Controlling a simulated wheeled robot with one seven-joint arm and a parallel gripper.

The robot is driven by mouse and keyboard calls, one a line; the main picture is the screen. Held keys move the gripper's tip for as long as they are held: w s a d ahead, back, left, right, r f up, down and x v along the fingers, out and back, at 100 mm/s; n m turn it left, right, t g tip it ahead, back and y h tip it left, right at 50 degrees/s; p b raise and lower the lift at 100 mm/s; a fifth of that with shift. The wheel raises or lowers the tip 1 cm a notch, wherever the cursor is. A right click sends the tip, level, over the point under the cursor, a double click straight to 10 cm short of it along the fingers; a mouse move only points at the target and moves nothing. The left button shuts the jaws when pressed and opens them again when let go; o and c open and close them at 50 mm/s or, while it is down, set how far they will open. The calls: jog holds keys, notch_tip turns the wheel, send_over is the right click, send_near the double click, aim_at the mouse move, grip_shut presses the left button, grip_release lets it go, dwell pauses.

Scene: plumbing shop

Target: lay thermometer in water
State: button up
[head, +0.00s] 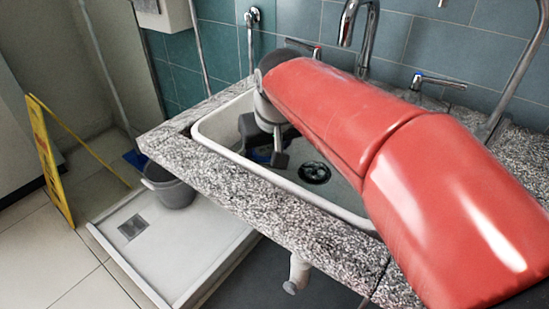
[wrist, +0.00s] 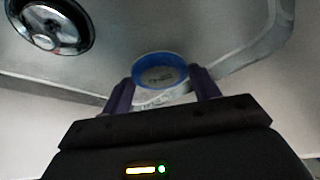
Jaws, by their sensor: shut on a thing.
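The thermometer (wrist: 160,73) shows in the wrist view as a round pale dial with a blue rim and blurred dark marks. My gripper (wrist: 164,84) is shut on it, with one dark purple finger on each side. In the head view the gripper (head: 268,157) is down inside the sink basin (head: 225,128), left of the drain. A bit of blue (head: 261,154) shows there beside it, mostly hidden by the gripper. I cannot tell whether the thermometer touches the basin floor. No clear water surface can be made out in the basin.
The drain (head: 314,173) lies in the basin floor. A speckled stone counter (head: 270,214) surrounds the sink, with a chrome faucet (head: 347,22) behind it. A grey bucket (head: 168,188) stands in a white floor tray (head: 165,262). A yellow sign (head: 50,160) stands at left.

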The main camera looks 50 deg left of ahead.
notch_tip(320, 180, down, 2)
jog(key=shift+a+f+b, duration=0.1)
jog(key=shift+b, duration=0.2)
jog(key=shift+r, duration=0.25)
jog(key=shift+f, duration=0.15)
jog(key=o, duration=1)
jog(key=shift+c, duration=0.2)
jog(key=shift+r, duration=0.25)
jog(key=p+v, duration=0.1)
jog(key=v, duration=1.1)
jog(key=shift+f, duration=0.15)
